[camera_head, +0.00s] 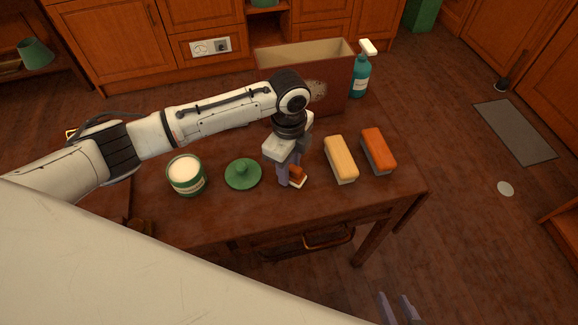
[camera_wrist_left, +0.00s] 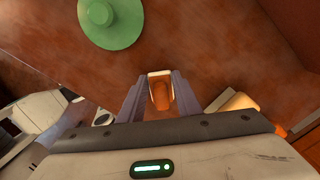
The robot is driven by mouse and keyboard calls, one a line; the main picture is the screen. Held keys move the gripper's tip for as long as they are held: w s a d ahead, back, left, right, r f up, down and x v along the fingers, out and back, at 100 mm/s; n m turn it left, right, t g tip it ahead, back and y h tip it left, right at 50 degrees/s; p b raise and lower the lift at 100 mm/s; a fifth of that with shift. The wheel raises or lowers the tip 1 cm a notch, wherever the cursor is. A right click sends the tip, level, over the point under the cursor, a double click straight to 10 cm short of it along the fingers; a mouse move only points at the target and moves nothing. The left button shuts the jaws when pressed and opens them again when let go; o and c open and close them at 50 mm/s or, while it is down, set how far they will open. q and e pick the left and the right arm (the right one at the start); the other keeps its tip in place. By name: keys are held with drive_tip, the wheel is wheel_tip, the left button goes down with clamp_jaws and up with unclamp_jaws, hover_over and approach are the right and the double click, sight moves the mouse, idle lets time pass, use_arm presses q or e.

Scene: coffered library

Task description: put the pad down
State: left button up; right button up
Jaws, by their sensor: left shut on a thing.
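The pad (camera_head: 297,176), a small orange-brown block with a white edge, is between the fingers of my left gripper (camera_head: 289,172), which is shut on it. The gripper points down over the table, just right of the green lid. In the left wrist view the pad (camera_wrist_left: 160,90) sits between the two grey-purple fingers (camera_wrist_left: 160,95). The fingers hide part of it, and I cannot tell whether it touches the table. My right gripper (camera_head: 400,308) shows at the bottom edge of the head view, its fingers apart and empty, away from the table.
On the table (camera_head: 230,215) are a green tin with white contents (camera_head: 186,175), a green knobbed lid (camera_head: 243,174), a yellow-topped block (camera_head: 340,159) and an orange-topped block (camera_head: 378,151). An open box (camera_head: 330,88) and a teal spray bottle (camera_head: 361,76) stand behind. The front strip is clear.

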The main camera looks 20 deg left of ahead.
use_arm(q)
drive_tip(key=shift+f, duration=0.2)
drive_tip(key=o, duration=0.9)
wheel_tip(320, 180, up, 12)
drive_tip(key=shift+r+p, duration=0.25)
drive_tip(key=shift+p, duration=0.05)
